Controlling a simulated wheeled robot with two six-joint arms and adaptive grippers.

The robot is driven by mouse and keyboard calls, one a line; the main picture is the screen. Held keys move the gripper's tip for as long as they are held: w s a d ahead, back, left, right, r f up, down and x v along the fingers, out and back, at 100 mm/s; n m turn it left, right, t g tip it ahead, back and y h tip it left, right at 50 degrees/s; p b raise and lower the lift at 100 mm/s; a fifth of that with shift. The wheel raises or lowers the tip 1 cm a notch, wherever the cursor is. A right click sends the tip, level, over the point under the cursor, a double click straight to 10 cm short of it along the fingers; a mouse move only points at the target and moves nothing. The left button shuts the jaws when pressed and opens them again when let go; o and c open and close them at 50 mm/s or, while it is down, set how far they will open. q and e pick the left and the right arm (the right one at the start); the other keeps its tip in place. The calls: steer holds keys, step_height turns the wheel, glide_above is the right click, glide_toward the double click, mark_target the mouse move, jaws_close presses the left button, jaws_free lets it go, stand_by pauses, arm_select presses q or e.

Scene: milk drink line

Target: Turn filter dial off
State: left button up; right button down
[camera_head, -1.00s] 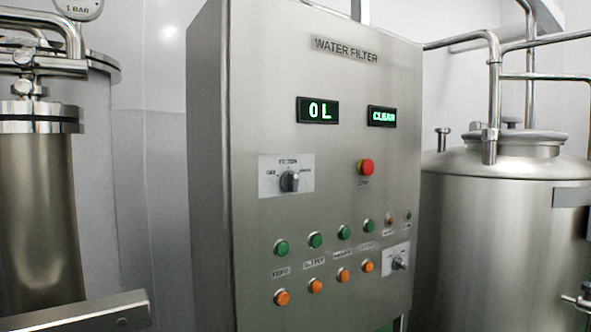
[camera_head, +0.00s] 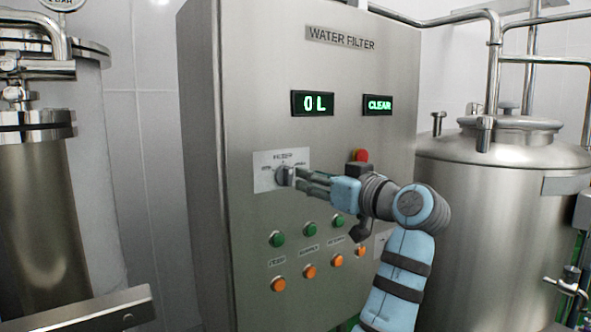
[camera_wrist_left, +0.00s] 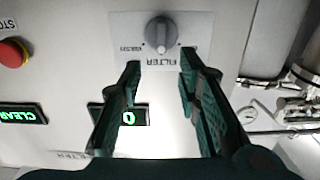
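The filter dial (camera_head: 283,176) is a grey knob on a pale plate on the front of the steel water filter cabinet. In the left wrist view the dial (camera_wrist_left: 161,35) shows upside down, its grip bar roughly upright between the labels on either side. My left gripper (camera_head: 302,179) is right in front of the dial, pointing at it. In the left wrist view its two dark fingers (camera_wrist_left: 160,62) are apart, with the dial beyond and between their tips. Nothing shows between them; contact with the dial cannot be told. My right gripper is not in view.
A red stop button (camera_head: 361,155) sits just above my left wrist. Green buttons (camera_head: 277,239) and orange buttons (camera_head: 279,284) lie below. Displays read "0 L" (camera_head: 313,103) and "CLEAR" (camera_head: 378,105). A steel tank (camera_head: 500,220) stands at right, and a steel cylinder (camera_head: 38,210) at left.

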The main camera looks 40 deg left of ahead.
mark_target(290, 171)
arm_select(q)
steer(key=p+x, duration=0.1)
steer(key=x, duration=0.6)
steer(key=shift+s+a, duration=0.15)
steer(key=shift+c, duration=0.3)
jaws_close()
